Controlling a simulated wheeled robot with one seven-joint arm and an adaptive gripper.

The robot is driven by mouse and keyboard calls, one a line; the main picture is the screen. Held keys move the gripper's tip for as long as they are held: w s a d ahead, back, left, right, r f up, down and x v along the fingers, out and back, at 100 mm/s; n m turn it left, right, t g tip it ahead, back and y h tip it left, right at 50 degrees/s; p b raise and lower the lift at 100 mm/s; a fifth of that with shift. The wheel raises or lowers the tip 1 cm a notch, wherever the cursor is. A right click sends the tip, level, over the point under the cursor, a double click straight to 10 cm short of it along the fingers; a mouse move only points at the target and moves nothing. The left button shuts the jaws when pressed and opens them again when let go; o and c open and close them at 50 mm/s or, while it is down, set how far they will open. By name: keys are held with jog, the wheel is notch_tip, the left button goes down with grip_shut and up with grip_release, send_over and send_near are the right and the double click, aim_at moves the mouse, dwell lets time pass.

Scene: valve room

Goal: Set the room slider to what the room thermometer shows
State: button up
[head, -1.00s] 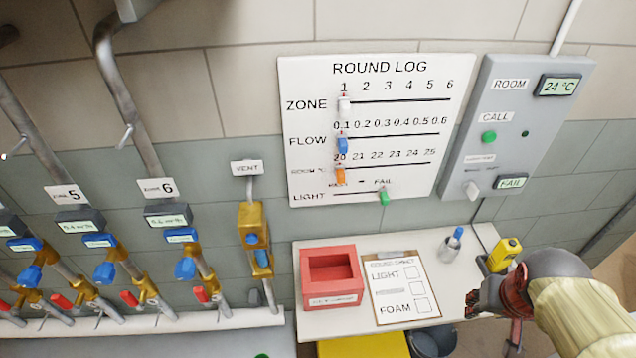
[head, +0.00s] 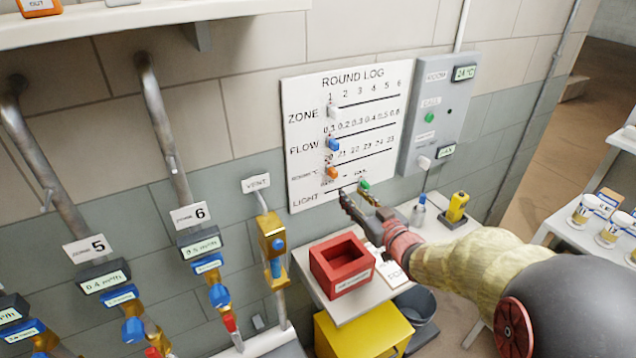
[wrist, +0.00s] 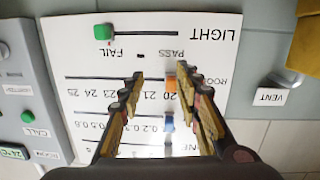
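The round log board (head: 390,98) hangs on the wall. Its room slider has an orange knob (head: 332,172), at the left end of its track under 20. The room thermometer (head: 464,73) on the grey panel reads 24 °C. My gripper (head: 358,203) is in front of the board's lower part. In the wrist view, where the board appears upside down, the gripper (wrist: 155,78) is open and empty. The orange knob (wrist: 171,84) shows between the fingers, close to the right one. Whether a finger touches it I cannot tell.
The blue flow knob (head: 333,144) and white zone knob (head: 333,112) sit above; the green light knob (head: 365,184) is at FAIL. A shelf below holds a red bin (head: 342,265) and a yellow device (head: 457,207). Valve pipes stand left.

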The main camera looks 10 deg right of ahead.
aim_at(336, 175)
jog(key=shift+t+y, duration=0.4)
jog(key=shift+y, duration=0.4)
jog(key=w+a+r, duration=0.1)
jog(key=w, duration=0.1)
jog(key=w+a+r+b, duration=0.1)
jog(key=w, duration=0.2)
jog(key=w+a+r+b, duration=0.1)
jog(key=w+a, duration=0.1)
jog(key=shift+w, duration=0.15)
jog(key=shift+d, duration=0.1)
jog(key=c, duration=0.7)
grip_shut()
